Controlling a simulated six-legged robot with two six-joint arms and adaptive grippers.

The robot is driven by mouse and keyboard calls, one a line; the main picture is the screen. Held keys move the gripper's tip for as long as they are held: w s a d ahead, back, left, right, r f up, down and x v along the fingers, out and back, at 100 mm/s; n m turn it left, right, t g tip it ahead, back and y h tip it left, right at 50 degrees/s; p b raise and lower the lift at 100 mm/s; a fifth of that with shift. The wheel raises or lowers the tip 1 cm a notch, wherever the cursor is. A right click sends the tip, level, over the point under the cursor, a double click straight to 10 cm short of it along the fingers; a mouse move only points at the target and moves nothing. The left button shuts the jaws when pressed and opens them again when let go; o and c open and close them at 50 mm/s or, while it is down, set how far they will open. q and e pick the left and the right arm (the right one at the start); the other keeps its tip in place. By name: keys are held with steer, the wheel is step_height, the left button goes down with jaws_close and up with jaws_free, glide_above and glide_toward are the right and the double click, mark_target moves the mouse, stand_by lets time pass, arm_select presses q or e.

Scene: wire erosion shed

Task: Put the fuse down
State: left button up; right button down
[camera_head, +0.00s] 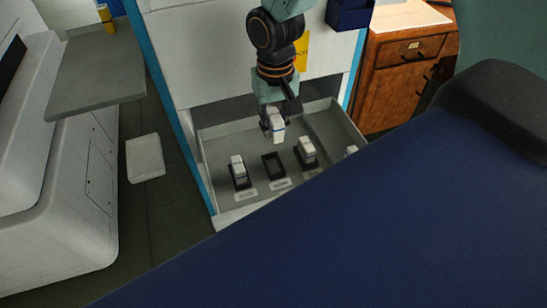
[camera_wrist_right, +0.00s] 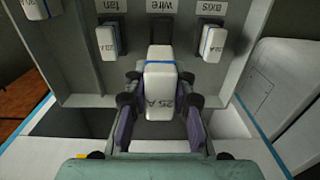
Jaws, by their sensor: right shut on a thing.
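My right gripper (camera_head: 271,122) is shut on a white fuse with a blue band (camera_head: 278,130), held above the open grey drawer. In the right wrist view the fuse (camera_wrist_right: 159,90) reads "25 A" and sits between the fingers. An empty dark holder (camera_head: 273,166) lies in the drawer, between two holders with white fuses. In the wrist view this holder (camera_wrist_right: 160,33) is partly hidden behind the held fuse, by the label "wire" (camera_wrist_right: 161,5). My left gripper is in neither view.
The drawer (camera_head: 218,140) also holds a left fuse (camera_head: 237,167), a right fuse (camera_head: 307,145) and another partly hidden one (camera_head: 351,150). Wrist labels read "fan" (camera_wrist_right: 110,5) and "axis" (camera_wrist_right: 211,6). A wooden cabinet (camera_head: 393,90) stands at right. A white block (camera_head: 145,158) is on the floor at left.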

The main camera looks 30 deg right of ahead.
step_height(320, 180, down, 7)
steer(key=shift+r+b, duration=0.1)
steer(key=shift+b, duration=0.85)
steer(key=f, duration=0.1)
steer(key=f+b, duration=0.1)
steer(key=shift+s+a+f, duration=0.2)
steer(key=shift+a+f, duration=0.1)
steer(key=shift+f, duration=0.05)
steer(key=shift+w, duration=0.15)
steer(key=shift+w+d+f, duration=0.1)
steer(key=shift+d+f, duration=0.05)
steer(key=shift+d, duration=0.05)
steer(key=shift+s+a+f, duration=0.15)
steer(key=shift+s, duration=0.05)
steer(key=shift+w+f, duration=0.15)
steer(key=shift+f, duration=0.15)
steer(key=c, duration=1.5)
jaws_free()
steer(key=shift+f, duration=0.1)
steer(key=shift+c, duration=0.2)
steer(key=o, duration=0.4)
